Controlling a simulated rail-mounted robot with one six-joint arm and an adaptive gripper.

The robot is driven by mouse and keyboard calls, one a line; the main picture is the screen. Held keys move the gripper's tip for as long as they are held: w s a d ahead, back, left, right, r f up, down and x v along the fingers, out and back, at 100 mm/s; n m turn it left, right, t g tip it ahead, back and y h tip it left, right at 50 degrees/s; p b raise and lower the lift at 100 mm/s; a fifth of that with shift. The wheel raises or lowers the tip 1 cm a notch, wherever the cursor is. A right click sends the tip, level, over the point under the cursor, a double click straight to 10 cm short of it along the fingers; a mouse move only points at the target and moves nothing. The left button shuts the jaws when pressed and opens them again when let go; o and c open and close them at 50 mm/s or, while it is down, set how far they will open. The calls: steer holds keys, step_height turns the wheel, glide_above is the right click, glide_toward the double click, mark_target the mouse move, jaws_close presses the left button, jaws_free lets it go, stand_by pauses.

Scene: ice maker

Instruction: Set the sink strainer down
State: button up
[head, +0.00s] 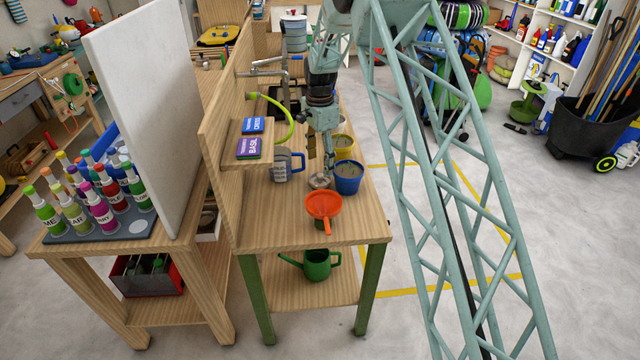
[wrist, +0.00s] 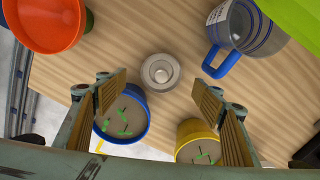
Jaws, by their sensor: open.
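The sink strainer (wrist: 160,72) is a small round metal cup with a knob in its middle. It stands on the wooden bench top (head: 270,232), and in the head view it shows as a small grey disc (head: 319,181) left of the blue pot. My gripper (wrist: 156,88) is open, its two padded fingers spread wide with nothing between them. In the head view my gripper (head: 328,165) points down over the bench close to the strainer. In the wrist view the strainer lies beyond the fingertips, and neither finger appears to touch it.
A blue pot (head: 347,178) and a yellow pot (head: 343,143), both with soil, stand close by. A mug with a blue handle (head: 284,164) is to the left. An orange strainer or funnel (head: 324,205) is nearer the front edge. A small shelf (head: 250,151) overhangs the left side.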

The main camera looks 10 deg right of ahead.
mark_target(320, 175)
steer(key=shift+f, duration=1.1)
steer(key=shift+w+f+b, duration=0.1)
steer(key=shift+f+b, duration=0.55)
steer(key=shift+f, duration=2)
steer(key=c, duration=1)
